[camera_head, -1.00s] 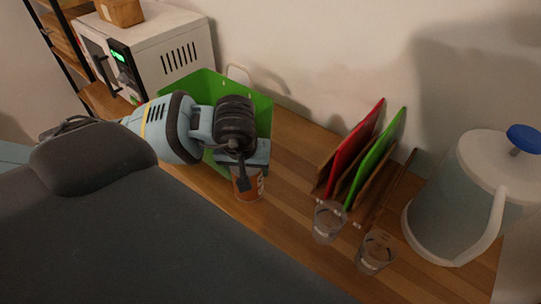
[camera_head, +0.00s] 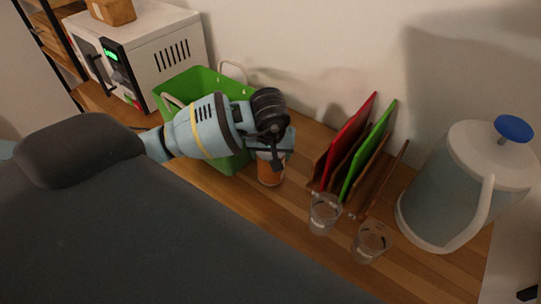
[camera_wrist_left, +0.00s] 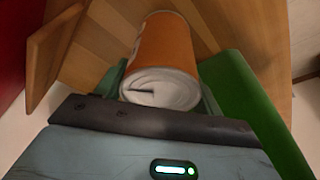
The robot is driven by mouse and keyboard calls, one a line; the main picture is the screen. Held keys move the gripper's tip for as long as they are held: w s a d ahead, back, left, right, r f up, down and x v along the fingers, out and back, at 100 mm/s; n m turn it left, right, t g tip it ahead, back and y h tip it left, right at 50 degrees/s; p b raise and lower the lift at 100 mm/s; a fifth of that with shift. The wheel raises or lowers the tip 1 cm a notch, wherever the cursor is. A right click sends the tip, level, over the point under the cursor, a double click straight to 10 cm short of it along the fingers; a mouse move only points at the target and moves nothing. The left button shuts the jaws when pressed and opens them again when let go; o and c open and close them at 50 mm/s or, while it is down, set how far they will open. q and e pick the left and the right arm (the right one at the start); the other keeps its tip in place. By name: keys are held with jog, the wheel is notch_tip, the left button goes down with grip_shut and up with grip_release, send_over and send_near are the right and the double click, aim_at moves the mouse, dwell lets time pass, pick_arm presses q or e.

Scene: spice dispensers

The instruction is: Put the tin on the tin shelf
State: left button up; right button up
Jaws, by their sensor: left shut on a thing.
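An orange tin with a pale end (camera_head: 270,172) is in the head view, just right of the green bin. My left gripper (camera_head: 270,155) is shut on the tin from above. In the left wrist view the tin (camera_wrist_left: 165,55) lies between the fingers, its pale end toward the camera. I cannot tell whether the tin's base touches the counter. No tin shelf can be made out for certain; a dark-framed rack with wooden shelves (camera_head: 62,58) stands at the far left. My right gripper does not show.
A green bin (camera_head: 175,88) is beside my left arm. A rack with red and green boards (camera_head: 350,150), two clear glasses (camera_head: 324,212) and a large jug (camera_head: 455,190) stand to the right. A white microwave (camera_head: 165,48) with a box on top is at the back left.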

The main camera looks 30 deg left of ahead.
pick_arm(q)
jog(key=shift+f, duration=0.5)
jog(key=shift+f, duration=0.1)
jog(key=shift+f, duration=0.15)
jog(key=o, duration=1.3)
jog(key=shift+r, duration=0.45)
jog(key=shift+o, duration=0.3)
jog(key=v, duration=1.1)
jog(key=shift+s+r+p, duration=0.1)
jog(key=shift+r+p, duration=0.1)
jog(key=shift+p, duration=0.1)
